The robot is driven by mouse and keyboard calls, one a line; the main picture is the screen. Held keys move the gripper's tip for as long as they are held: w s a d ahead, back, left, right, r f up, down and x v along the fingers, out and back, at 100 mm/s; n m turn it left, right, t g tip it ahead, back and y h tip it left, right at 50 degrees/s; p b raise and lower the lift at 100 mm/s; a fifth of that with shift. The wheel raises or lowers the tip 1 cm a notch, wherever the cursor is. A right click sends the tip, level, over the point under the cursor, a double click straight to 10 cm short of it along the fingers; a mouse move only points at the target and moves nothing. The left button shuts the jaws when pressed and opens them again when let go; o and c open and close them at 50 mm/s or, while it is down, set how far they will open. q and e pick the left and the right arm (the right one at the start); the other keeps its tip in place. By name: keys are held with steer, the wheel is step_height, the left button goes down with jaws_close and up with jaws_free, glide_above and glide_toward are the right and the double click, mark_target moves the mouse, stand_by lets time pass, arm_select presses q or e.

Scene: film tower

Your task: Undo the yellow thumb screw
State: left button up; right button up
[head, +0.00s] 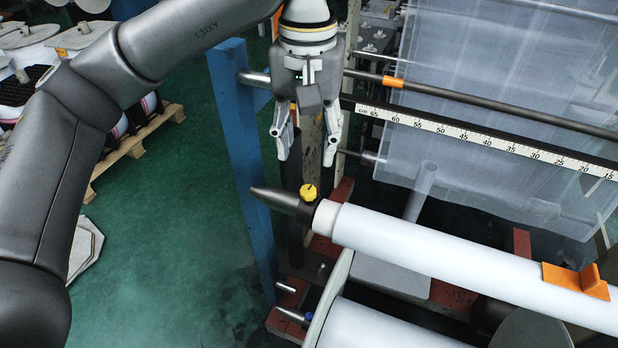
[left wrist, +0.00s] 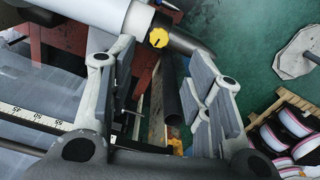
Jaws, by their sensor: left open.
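The yellow thumb screw (head: 308,192) sits on top of the dark shaft end (head: 278,200), just left of the white roll (head: 430,248). In the left wrist view the screw (left wrist: 158,38) shows as a round yellow knob with a dark mark, beyond and between the fingers. My left gripper (head: 306,158) points downward above and slightly behind the screw in the head view. Its fingers are apart with nothing between them, and it does not touch the screw. My right gripper is in neither view.
A blue post (head: 243,165) stands left of the shaft end. A ruler bar (head: 470,135) and clear film (head: 490,80) lie to the right. An orange piece (head: 577,281) rests on the roll. A pallet (head: 137,143) with rolls stands on the green floor.

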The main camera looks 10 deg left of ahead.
mark_target(308, 189)
arm_select(q)
step_height(308, 189, down, 8)
steer(key=shift+f+p, duration=0.1)
steer(key=shift+p, duration=1.1)
steer(key=shift+f, duration=0.6)
